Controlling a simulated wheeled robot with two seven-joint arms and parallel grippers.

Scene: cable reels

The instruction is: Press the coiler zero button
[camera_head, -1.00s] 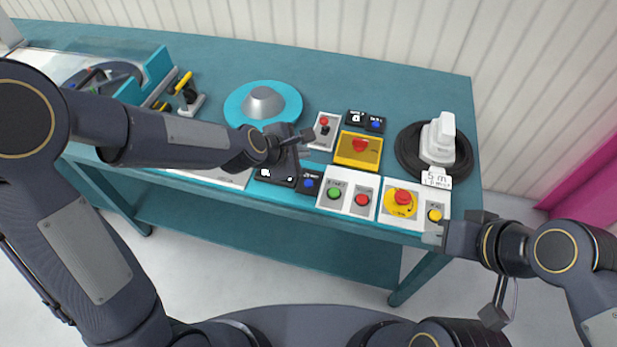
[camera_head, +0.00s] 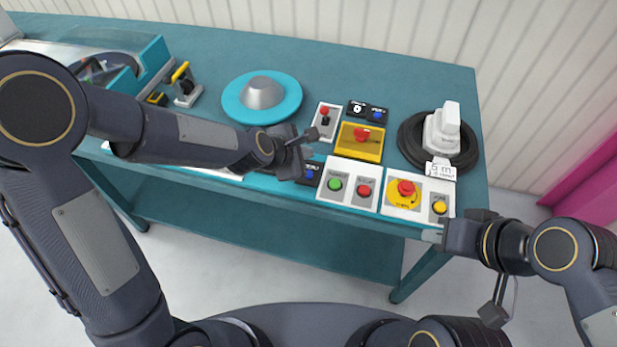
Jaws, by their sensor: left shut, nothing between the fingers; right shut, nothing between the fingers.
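Two small black display units with blue buttons are in view, and their labels are too small to read. The front unit's blue button (camera_head: 309,173) shows at the table's front edge, left of a white panel; my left gripper hides most of its display. The rear unit's blue button (camera_head: 377,115) is behind a yellow box. My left gripper (camera_head: 311,148) is shut and empty, just behind the front blue button in the picture; I cannot tell its height. My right gripper (camera_head: 430,237) is shut and empty by the front edge, below the yellow button (camera_head: 439,207).
The white panel holds a green button (camera_head: 335,184) and a red button (camera_head: 364,190). An emergency stop (camera_head: 405,187) sits to the right. A red-topped lever (camera_head: 324,113), the yellow box (camera_head: 358,146), a turquoise disc (camera_head: 235,95) and a black cable coil (camera_head: 409,142) stand behind.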

